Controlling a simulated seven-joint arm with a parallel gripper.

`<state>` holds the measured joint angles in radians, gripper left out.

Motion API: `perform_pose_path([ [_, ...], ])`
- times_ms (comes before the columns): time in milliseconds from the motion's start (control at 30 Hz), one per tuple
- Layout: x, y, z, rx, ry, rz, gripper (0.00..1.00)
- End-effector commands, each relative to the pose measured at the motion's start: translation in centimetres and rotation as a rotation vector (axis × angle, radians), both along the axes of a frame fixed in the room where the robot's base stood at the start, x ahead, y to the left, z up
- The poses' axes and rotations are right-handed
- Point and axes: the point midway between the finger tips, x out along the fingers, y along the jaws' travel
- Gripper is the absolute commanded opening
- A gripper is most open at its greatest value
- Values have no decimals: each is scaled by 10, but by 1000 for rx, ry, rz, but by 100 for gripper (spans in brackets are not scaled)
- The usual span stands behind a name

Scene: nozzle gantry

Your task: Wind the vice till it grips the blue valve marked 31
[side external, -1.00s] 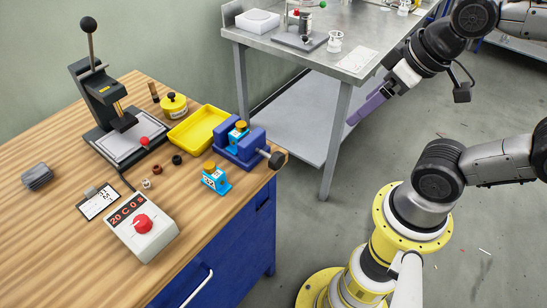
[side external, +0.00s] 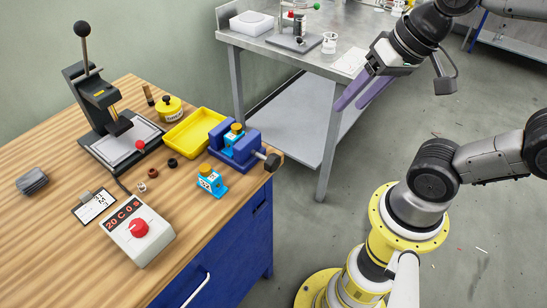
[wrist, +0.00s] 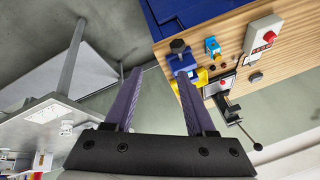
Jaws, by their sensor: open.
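The blue vice (side external: 243,153) stands at the bench's right edge, its dark-knobbed handle (side external: 272,162) pointing right. A light-blue valve with a yellow cap (side external: 233,134) sits upright between the vice jaws; I cannot tell whether both jaws touch it. A second similar valve (side external: 211,182) stands on the bench in front of the vice. I cannot read a number on either. My gripper (side external: 351,106) is open and empty, in the air right of the bench and well apart from the vice. The wrist view shows the vice (wrist: 184,62), its knob (wrist: 177,46) and the loose valve (wrist: 212,47) beyond my fingers.
A yellow tray (side external: 196,133) lies beside the vice. A lever press (side external: 105,125), a yellow pot (side external: 169,107), a control box with a red knob (side external: 138,235) and small rings share the bench. A metal table (side external: 290,52) stands behind. Air between gripper and vice is clear.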

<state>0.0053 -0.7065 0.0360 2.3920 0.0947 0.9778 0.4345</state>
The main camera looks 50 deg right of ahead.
Motion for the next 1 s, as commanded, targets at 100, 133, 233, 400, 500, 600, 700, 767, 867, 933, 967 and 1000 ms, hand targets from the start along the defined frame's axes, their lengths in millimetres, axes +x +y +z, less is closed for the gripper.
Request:
perform_pose_path([
  [100,27,11,7,182,128,-263,55],
  [133,35,13,7,226,167,-337,55],
  [233,67,20,3,364,314,-581,55],
  [400,116,21,-20,493,526,-877,55],
  [500,135,17,-37,517,604,-947,55],
  [600,143,11,-53,517,649,-975,55],
  [700,143,8,-63,510,675,-992,55],
  [767,143,7,-67,509,679,-997,55],
  [867,143,11,-75,509,680,-995,55],
  [933,142,15,-84,507,680,-994,55],
  [967,142,16,-89,507,680,-994,55],
  [1000,141,19,-96,506,681,-993,55],
])
